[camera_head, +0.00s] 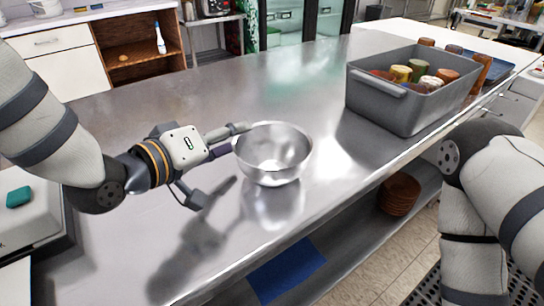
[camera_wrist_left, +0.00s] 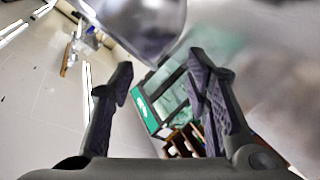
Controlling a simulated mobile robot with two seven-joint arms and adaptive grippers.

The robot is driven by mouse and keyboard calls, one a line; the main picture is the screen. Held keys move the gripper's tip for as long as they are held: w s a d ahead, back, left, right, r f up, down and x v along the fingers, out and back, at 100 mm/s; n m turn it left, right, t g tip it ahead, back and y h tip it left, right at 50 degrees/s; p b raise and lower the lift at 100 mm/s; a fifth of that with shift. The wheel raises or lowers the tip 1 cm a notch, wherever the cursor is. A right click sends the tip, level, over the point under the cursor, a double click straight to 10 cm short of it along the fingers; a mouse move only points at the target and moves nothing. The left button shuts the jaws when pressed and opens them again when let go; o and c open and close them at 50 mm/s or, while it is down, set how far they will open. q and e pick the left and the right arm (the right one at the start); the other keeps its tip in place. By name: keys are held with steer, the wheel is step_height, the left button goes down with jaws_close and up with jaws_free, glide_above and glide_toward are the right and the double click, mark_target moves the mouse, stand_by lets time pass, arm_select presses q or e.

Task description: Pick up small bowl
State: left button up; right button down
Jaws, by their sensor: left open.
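The small bowl (camera_head: 273,150) is shiny metal and stands upright on the steel counter (camera_head: 330,190), its reflection below it. My left gripper (camera_head: 218,166) is open and empty at the bowl's left side. Its far finger reaches close to the bowl's left rim; I cannot tell whether it touches. Its near finger is lower and apart from the bowl. In the left wrist view the bowl (camera_wrist_left: 140,25) is at the top, beyond the two spread fingers (camera_wrist_left: 163,75), not between them. My right arm shows at the right, but its gripper is out of view.
A grey bin (camera_head: 408,112) with several cups stands on the counter at the right. Brown stacked dishes (camera_head: 399,194) and a blue mat (camera_head: 287,270) lie on the lower shelf. A teal object (camera_head: 18,196) sits at far left. The counter behind the bowl is clear.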

arm_select(q)
steer(key=x, duration=0.3)
steer(key=shift+f, duration=0.1)
jaws_close()
